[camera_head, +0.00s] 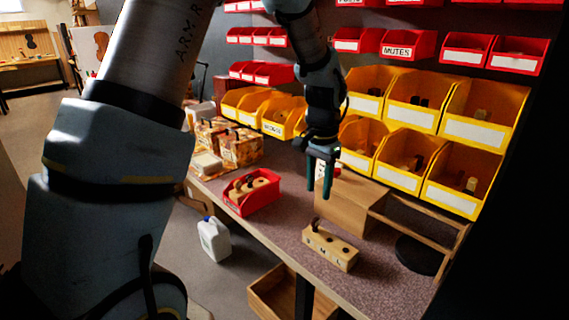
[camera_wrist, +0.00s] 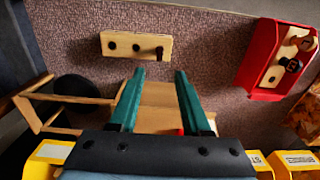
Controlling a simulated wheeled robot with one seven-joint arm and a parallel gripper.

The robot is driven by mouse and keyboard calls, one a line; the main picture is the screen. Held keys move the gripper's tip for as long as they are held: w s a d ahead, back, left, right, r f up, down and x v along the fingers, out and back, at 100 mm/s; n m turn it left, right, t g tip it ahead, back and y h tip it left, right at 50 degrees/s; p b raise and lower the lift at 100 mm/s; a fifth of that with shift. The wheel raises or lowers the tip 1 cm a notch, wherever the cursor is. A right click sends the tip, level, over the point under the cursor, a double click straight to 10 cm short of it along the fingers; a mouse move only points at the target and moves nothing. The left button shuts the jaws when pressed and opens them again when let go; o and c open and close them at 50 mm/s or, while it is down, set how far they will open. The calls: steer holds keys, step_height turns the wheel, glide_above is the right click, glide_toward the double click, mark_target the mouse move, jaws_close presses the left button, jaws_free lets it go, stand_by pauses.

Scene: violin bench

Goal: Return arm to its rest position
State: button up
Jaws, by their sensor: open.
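My gripper (camera_head: 323,172) hangs above the back of the bench, fingers pointing down, close to the wooden box (camera_head: 350,205). In the wrist view my gripper (camera_wrist: 155,92) shows two green fingers spread apart with nothing held between them. My arm reaches in from the left in the head view and bends down over the bench (camera_head: 285,226). A wooden block with holes (camera_head: 331,247) stands in front of the gripper, with a dark peg in its left end. A red bin (camera_head: 250,193) holding a wooden block stands to the left.
Yellow bins (camera_head: 399,155) line the back close behind my gripper, with red bins (camera_head: 408,45) above. A wooden frame (camera_head: 420,225) and a black disc (camera_head: 418,255) are at the right. A white jug (camera_head: 214,240) and an open wooden box (camera_head: 275,298) are below the bench edge.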

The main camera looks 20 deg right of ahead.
steer(key=s+a+r+n, duration=0.1)
steer(key=a+n, duration=0.4)
steer(key=a, duration=1)
steer(key=s+a+r+n+t, duration=0.1)
steer(key=a+n, duration=0.5)
steer(key=a, duration=0.9)
steer(key=shift+s+r+t, duration=0.3)
steer(key=shift+s+r, duration=0.2)
steer(key=shift+s, duration=0.5)
